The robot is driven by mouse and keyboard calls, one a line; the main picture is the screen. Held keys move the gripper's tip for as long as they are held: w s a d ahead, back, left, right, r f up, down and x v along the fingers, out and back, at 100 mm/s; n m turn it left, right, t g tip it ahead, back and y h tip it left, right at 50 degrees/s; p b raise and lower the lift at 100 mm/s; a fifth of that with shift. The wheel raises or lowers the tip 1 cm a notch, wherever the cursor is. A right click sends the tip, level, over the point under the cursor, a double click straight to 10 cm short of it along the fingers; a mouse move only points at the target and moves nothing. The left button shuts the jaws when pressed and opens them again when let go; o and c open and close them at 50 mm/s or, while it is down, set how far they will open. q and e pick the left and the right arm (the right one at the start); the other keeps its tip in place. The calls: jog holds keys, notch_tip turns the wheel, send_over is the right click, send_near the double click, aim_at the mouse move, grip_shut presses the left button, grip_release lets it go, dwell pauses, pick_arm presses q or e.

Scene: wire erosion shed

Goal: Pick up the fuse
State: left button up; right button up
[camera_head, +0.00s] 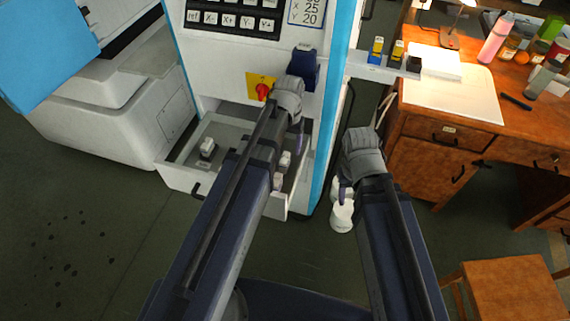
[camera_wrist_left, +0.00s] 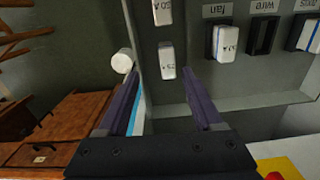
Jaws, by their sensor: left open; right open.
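The open grey drawer (camera_head: 176,185) of the machine holds several small white fuses. One fuse (camera_head: 207,148) sits in its left part; two others (camera_head: 285,160) (camera_head: 278,181) are at the right, partly hidden by my left arm. In the left wrist view, two loose fuses (camera_wrist_left: 162,12) (camera_wrist_left: 167,60) lie in line on the drawer floor, and another fuse (camera_wrist_left: 226,42) sits in a slot labelled "fan". My left gripper (camera_wrist_left: 162,72) is open above the drawer, its fingers either side of the nearer loose fuse, apparently not touching it. My right gripper (camera_head: 345,192) is open right of the machine.
An empty black slot (camera_wrist_left: 263,35) is labelled "wire". A white bottle (camera_head: 342,217) stands on the floor near my right gripper. A red knob (camera_head: 263,91) is on the machine front. A wooden desk (camera_head: 430,125) with bottles stands at right. The left floor is clear.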

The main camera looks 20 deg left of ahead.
aim_at(285, 157)
pick_arm(q)
jog(key=shift+w+a+f, duration=0.25)
jog(key=shift+w+a, duration=0.5)
jog(key=shift+a, duration=0.05)
jog(key=shift+s+f+b, duration=0.1)
jog(key=shift+f+b, duration=1.2)
jog(key=shift+b, duration=0.1)
notch_tip(285, 157, down, 5)
jog(key=b, duration=0.5)
jog(key=shift+s+d+f, duration=0.15)
grip_shut()
